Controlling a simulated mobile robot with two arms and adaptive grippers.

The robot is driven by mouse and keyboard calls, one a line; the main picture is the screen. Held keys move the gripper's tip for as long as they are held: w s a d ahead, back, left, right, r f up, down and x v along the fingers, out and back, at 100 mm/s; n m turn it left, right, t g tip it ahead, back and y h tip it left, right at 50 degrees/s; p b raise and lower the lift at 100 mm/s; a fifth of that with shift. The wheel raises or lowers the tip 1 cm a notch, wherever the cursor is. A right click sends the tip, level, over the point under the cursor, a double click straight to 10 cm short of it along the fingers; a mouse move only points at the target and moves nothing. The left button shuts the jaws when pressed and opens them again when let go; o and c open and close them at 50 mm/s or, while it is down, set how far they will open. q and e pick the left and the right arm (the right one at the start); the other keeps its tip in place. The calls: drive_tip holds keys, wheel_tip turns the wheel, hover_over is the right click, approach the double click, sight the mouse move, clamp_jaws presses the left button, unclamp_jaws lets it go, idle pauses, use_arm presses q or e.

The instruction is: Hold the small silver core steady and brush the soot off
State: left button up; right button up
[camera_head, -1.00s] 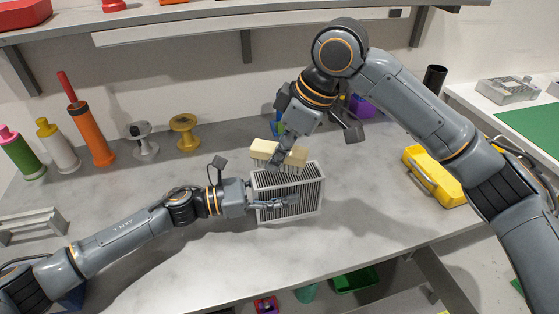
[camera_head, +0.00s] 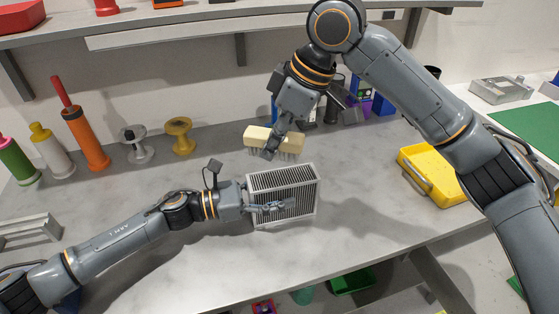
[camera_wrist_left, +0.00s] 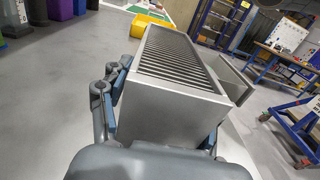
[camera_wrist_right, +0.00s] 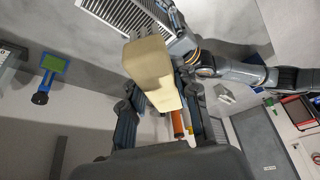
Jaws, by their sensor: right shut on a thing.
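The silver core (camera_head: 310,205), a boxy light frame with dark slots, stands on the bench. I cannot make out soot clearly.
Several spools and cylinders, including an orange one (camera_head: 86,138) and a yellow spool (camera_head: 180,136), stand at the back left. A yellow bin (camera_head: 435,175) is at the right. A shelf (camera_head: 220,22) runs above the back. The front bench is clear.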

use_arm(q)
drive_tip(key=shift+o, duration=1.2)
